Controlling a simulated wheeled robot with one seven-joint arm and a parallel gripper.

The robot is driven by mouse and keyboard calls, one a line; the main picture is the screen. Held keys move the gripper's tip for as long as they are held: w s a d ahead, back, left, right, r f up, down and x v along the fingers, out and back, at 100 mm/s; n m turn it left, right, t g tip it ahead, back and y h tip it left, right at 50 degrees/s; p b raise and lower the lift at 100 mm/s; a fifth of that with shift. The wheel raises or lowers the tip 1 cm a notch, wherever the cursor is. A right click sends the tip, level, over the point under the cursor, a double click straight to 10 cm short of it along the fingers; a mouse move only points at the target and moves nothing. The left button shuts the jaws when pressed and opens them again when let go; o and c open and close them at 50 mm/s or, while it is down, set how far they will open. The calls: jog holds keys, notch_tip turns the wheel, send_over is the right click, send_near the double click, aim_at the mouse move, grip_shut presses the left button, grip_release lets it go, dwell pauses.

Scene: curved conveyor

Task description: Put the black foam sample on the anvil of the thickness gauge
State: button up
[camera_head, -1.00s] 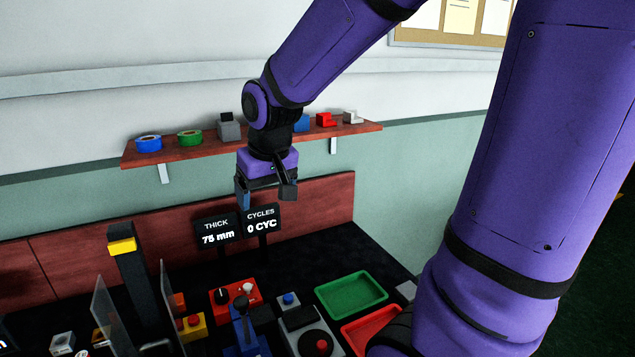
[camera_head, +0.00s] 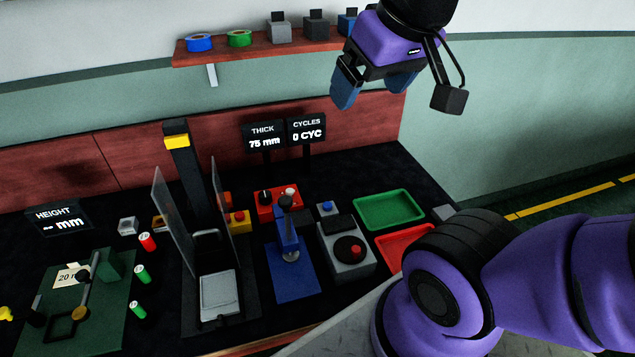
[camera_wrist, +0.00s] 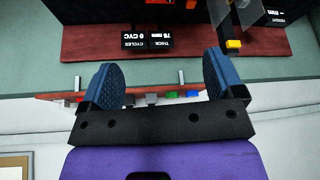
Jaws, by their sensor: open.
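The likely thickness gauge (camera_head: 287,228) is a blue stand with a dark lever and a small round metal piece, perhaps the anvil (camera_head: 290,254), over a blue base plate. The THICK display (camera_head: 264,136) behind it reads 75 mm. A small black block (camera_head: 339,224) lies on the grey device right of the gauge; I cannot tell whether it is the black foam sample. My gripper (camera_head: 373,88) is open and empty, high above the bench near the shelf. Its two blue pads stand wide apart in the wrist view (camera_wrist: 162,78).
A green tray (camera_head: 388,209) and a red tray (camera_head: 404,243) lie at the bench's right. A tall dark post with clear panels (camera_head: 187,170) stands left of the gauge. The wall shelf (camera_head: 262,54) holds tape rolls and small blocks close to my gripper.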

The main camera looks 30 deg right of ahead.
jog(key=w+f+g, duration=0.1)
jog(key=w+f, duration=0.4)
jog(key=w, duration=0.7)
jog(key=m+g, duration=0.3)
jog(key=g, duration=0.1)
send_over(302, 219)
notch_tip(302, 219, down, 39)
jog(key=shift+a+f, duration=0.1)
jog(key=shift+f, duration=5.4)
jog(key=c, duration=0.7)
jog(key=shift+c, duration=0.2)
